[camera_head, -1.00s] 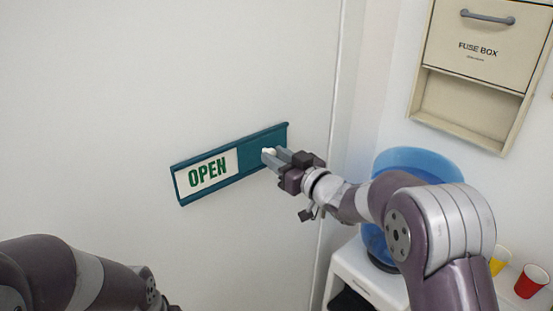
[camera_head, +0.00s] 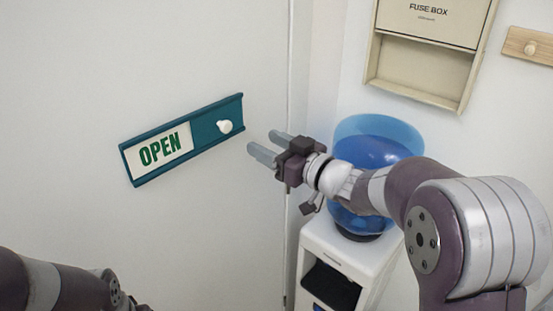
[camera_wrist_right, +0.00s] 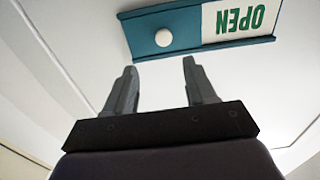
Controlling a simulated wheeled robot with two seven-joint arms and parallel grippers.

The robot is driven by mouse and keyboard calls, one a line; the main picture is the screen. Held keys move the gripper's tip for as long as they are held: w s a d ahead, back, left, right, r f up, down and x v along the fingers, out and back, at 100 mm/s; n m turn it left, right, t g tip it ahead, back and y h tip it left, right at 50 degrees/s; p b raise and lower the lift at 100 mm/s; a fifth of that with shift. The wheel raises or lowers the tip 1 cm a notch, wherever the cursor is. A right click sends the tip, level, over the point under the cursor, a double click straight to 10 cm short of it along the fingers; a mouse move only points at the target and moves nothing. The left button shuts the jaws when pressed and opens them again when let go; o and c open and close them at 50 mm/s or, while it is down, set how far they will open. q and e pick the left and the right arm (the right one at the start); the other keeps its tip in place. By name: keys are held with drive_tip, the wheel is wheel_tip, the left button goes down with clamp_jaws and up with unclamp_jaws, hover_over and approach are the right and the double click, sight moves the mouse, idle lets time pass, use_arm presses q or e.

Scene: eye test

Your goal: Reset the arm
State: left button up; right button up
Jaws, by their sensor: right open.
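My right gripper (camera_head: 263,145) is open and empty, just right of a teal sliding sign (camera_head: 207,129) on the white wall or door. The sign shows a white "OPEN" panel (camera_head: 160,150) at its left and a round white knob (camera_head: 225,126) at its right. The fingertips are apart from the knob. In the right wrist view, the open fingers (camera_wrist_right: 158,80) have nothing between them, and the knob (camera_wrist_right: 163,37) lies beyond them. Part of my left arm shows at the lower left, but its gripper is out of view.
A blue water bottle (camera_head: 376,140) on a white dispenser (camera_head: 330,248) stands behind and below my right arm. A beige fuse box (camera_head: 415,75) and a wooden peg board (camera_head: 515,45) are on the right wall. The white surface around the sign is clear.

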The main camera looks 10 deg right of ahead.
drive_tip(key=shift+v, duration=1.15)
drive_tip(key=s+d+f+m+g+h+b, duration=0.1)
drive_tip(key=s+d+f+m+g+h, duration=0.2)
drive_tip(key=d+f+h, duration=0.45)
drive_tip(key=s+d+f+m+g+h+b, duration=0.1)
drive_tip(key=s+d+f+m+g+h, duration=0.25)
drive_tip(key=f, duration=0.75)
drive_tip(key=s+a+f+g+b, duration=0.3)
drive_tip(key=s+a+f+g, duration=0.2)
drive_tip(key=s+f, duration=0.6)
drive_tip(key=s+g, duration=0.1)
drive_tip(key=s, duration=0.2)
drive_tip(key=shift+s+a+g, duration=0.25)
drive_tip(key=shift+g, duration=0.1)
